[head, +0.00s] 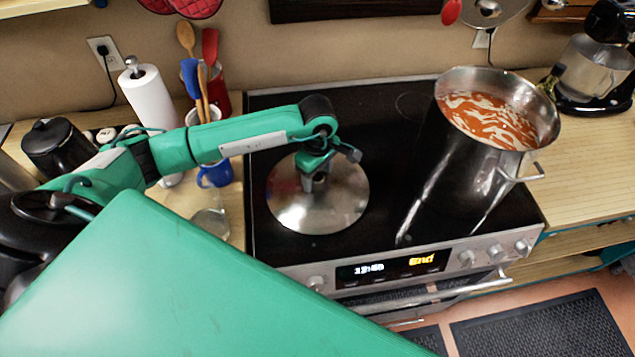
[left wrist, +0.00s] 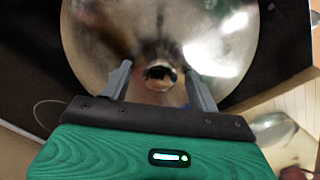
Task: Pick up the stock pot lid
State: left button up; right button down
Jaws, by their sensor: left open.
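The stock pot lid (head: 340,205) is a round, shiny metal disc lying on the left part of the black stove top. My left gripper (head: 314,180) is above the middle of the lid in the head view and hides its knob there. In the left wrist view the lid (left wrist: 215,35) fills the upper middle, with its small dark knob (left wrist: 160,75) near its centre. The left gripper's two fingers (left wrist: 160,85) are apart, one on each side of the knob. I cannot tell whether they touch the lid. My right gripper is not in view.
A tall steel stock pot (head: 465,170) of red soup stands uncovered on the right of the stove (head: 385,110). A utensil holder (head: 216,92), a blue mug (head: 214,174) and a paper towel roll (head: 150,98) stand on the left counter. A coffee machine (head: 590,70) is at right.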

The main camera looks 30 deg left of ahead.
pick_arm(q)
grip_shut()
jog(key=shift+r, duration=0.1)
dwell(0.3)
